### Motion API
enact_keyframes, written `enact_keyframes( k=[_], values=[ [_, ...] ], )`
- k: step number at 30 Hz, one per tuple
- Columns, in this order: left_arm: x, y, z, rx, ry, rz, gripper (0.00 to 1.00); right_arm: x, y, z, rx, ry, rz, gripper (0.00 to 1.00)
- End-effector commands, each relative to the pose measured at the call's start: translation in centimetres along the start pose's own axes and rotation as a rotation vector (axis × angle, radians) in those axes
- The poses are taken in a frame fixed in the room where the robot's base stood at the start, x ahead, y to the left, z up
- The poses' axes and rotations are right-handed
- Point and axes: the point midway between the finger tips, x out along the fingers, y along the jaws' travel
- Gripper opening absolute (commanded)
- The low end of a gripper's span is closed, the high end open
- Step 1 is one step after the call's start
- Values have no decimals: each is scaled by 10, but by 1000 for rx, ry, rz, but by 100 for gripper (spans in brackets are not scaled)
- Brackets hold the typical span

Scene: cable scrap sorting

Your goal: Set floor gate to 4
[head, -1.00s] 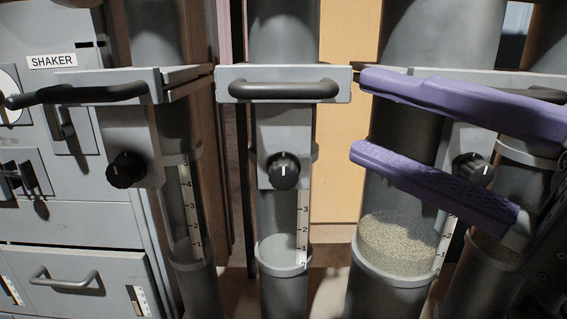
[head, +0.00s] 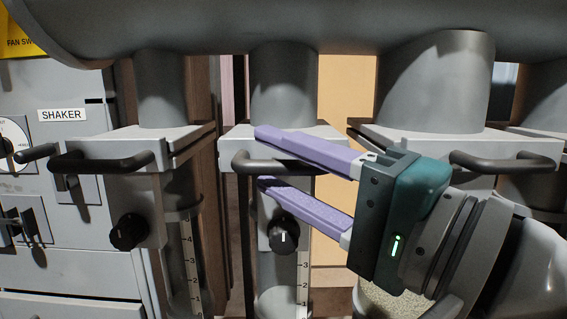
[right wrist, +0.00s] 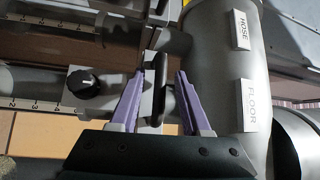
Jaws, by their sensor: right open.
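The middle gate (head: 240,140) has a dark bar handle (head: 245,163) on its front plate and a black knob (head: 284,235) with a white mark below. In the right wrist view a FLOOR label (right wrist: 250,105) is on the big duct, roughly in line with this handle (right wrist: 161,66). My right gripper (head: 260,157), with purple fingers, is open. The handle lies between its fingers in both views; contact cannot be told. The right gripper also shows in the right wrist view (right wrist: 160,73). A number scale (head: 303,285) runs down the tube. My left gripper is not in view.
A left gate handle (head: 105,160) and a right gate handle (head: 500,163) flank the middle one. A large horizontal duct (head: 300,25) runs above. A cabinet marked SHAKER (head: 62,115) stands at left. A HOSE label (right wrist: 241,30) shows in the right wrist view.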

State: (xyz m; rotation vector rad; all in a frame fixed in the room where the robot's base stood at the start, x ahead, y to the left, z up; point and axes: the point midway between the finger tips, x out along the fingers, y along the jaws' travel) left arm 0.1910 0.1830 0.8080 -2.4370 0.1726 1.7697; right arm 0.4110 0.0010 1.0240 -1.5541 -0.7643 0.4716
Motion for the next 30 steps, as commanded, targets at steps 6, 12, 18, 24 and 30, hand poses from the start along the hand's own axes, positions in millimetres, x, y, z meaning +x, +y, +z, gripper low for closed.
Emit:
enact_keyframes(
  k=[6,12,18,24,30],
  values=[
    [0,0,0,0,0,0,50,0,0,0,0,0,0,26],
    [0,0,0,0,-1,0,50,0,0,0,0,1,0,3],
    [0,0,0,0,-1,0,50,-1,0,0,0,1,1,0],
    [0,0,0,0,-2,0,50,-1,0,0,0,1,1,0],
    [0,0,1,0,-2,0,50,-1,0,0,0,1,1,0]
  ],
)
